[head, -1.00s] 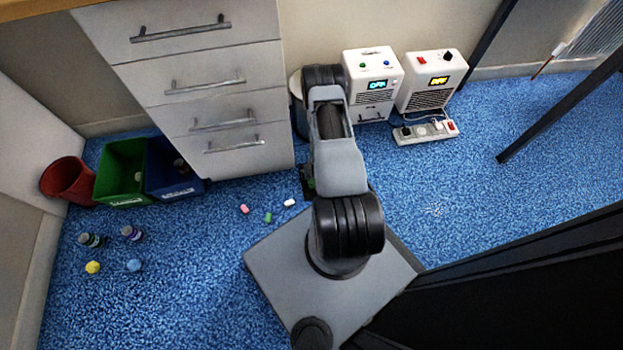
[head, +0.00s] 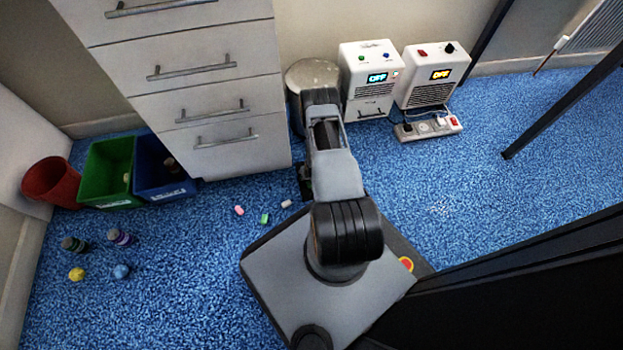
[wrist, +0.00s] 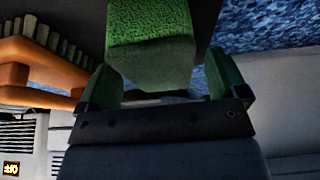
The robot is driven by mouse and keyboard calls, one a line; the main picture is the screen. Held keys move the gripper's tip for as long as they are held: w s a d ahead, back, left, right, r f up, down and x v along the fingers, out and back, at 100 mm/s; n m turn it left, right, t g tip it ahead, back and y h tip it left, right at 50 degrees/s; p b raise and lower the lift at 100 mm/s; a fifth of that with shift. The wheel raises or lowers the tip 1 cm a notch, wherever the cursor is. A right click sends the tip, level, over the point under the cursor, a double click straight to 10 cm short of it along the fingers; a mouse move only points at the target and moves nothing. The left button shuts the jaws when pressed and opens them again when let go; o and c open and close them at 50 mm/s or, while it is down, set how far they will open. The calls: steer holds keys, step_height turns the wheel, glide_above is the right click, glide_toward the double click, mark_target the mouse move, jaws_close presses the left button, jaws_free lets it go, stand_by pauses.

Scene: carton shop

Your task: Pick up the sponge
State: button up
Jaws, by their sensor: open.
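The sponge (wrist: 150,45) shows in the wrist view as a green, rough-textured block with a paler face, at the top centre. My gripper (wrist: 163,84) is open, with one green-padded finger on each side of the picture. The sponge lies ahead of the gap between the fingers, and I see no finger closed on it. How far it is from the fingertips is hard to tell. In the head view my arm hides the sponge and most of the gripper.
An orange-handled brush (wrist: 40,75) is close on the left in the wrist view. In the head view, a round-topped grey stand (head: 312,74) is behind my arm, beside drawers (head: 200,100) and two white heaters (head: 368,85). Small coloured pieces (head: 264,218) lie on the blue floor.

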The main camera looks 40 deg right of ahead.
steer(key=shift+w+d+f, duration=0.1)
steer(key=shift+w+f, duration=0.1)
steer(key=shift+f, duration=0.3)
steer(key=shift+f, duration=0.2)
stand_by(0.4)
steer(key=c, duration=1.1)
steer(key=shift+o, duration=0.2)
step_height(320, 180, up, 10)
steer(key=p, duration=0.5)
steer(key=shift+r, duration=0.25)
